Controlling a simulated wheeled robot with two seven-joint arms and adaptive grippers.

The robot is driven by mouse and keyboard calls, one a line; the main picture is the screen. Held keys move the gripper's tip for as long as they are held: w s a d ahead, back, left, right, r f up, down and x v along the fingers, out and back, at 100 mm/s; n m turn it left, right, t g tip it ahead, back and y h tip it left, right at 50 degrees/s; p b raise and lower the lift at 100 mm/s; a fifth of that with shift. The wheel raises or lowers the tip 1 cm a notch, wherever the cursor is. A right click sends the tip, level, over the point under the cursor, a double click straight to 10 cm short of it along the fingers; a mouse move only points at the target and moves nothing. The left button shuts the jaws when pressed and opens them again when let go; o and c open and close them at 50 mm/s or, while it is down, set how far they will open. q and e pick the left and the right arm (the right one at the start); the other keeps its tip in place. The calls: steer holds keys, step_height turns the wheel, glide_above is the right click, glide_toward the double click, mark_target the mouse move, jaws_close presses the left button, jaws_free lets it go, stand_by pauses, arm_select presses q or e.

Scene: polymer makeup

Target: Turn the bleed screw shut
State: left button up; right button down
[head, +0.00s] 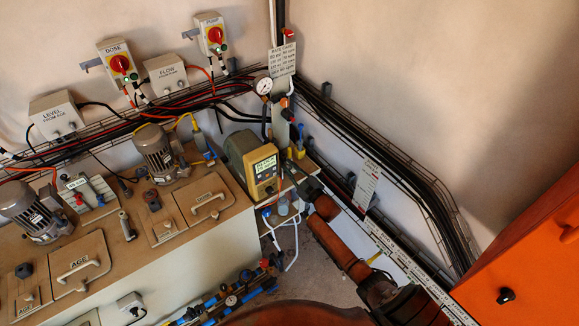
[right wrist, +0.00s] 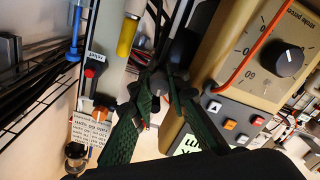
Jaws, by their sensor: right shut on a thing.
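My right gripper (head: 291,170) reaches up from the lower right in the head view, to the right side of the beige dosing pump (head: 252,163). In the right wrist view, the two dark green fingers of my right gripper (right wrist: 163,92) come together on a small dark knob, which I take to be the bleed screw (right wrist: 159,82). The fingers hide much of it, and how far it is turned cannot be told. The pump's beige front (right wrist: 245,75), with a dial and buttons, lies to the right of the fingers. My left gripper is in neither view.
A yellow cylinder (right wrist: 127,35) hangs close to the fingers. A red knob (right wrist: 89,73) and an orange knob (right wrist: 103,113) sit left of them. A pressure gauge (head: 263,85) is above the pump. Cable trays (head: 400,190) run along the right wall.

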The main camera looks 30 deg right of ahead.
steer(key=shift+d+m, duration=0.1)
steer(key=shift+m, duration=0.5)
steer(key=shift+f, duration=0.1)
steer(key=c, duration=2.1)
jaws_free()
steer(key=shift+s, duration=0.1)
steer(key=s, duration=0.8)
steer(key=s+d, duration=0.1)
steer(key=s, duration=0.2)
steer(key=shift+s, duration=0.4)
